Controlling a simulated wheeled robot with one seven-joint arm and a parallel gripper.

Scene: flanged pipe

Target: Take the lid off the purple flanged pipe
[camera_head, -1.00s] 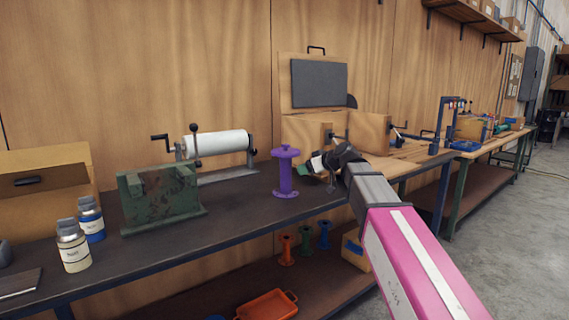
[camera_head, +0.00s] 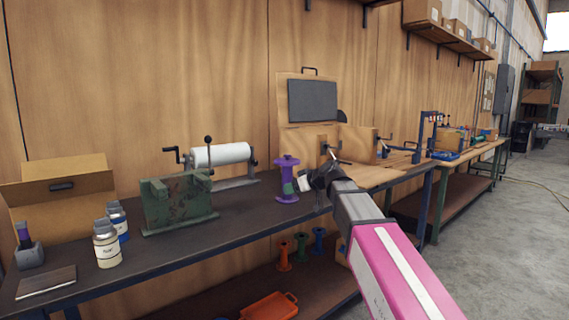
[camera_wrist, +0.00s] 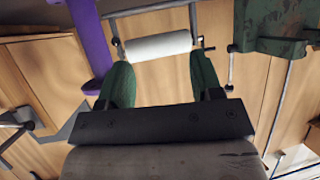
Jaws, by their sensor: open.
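The purple flanged pipe (camera_head: 286,180) stands upright on the dark workbench, with its lid (camera_head: 286,161) on top carrying a small knob. In the wrist view the purple pipe (camera_wrist: 92,40) shows at the upper left, outside and beside the left green finger. My gripper (camera_head: 297,185) is just right of the pipe at about mid-height in the head view, one green finger overlapping the pipe's body. In the wrist view my gripper (camera_wrist: 158,85) has its two green fingers wide apart with nothing held between them. Whether a finger touches the pipe I cannot tell.
A green vise block (camera_head: 178,203) and a white roll on a crank stand (camera_head: 220,154) are left of the pipe. Two bottles (camera_head: 107,245) stand farther left on the workbench (camera_head: 235,215). Wooden boxes (camera_head: 357,143) stand behind and right of my gripper. Small coloured pipes (camera_head: 301,246) stand on the lower shelf.

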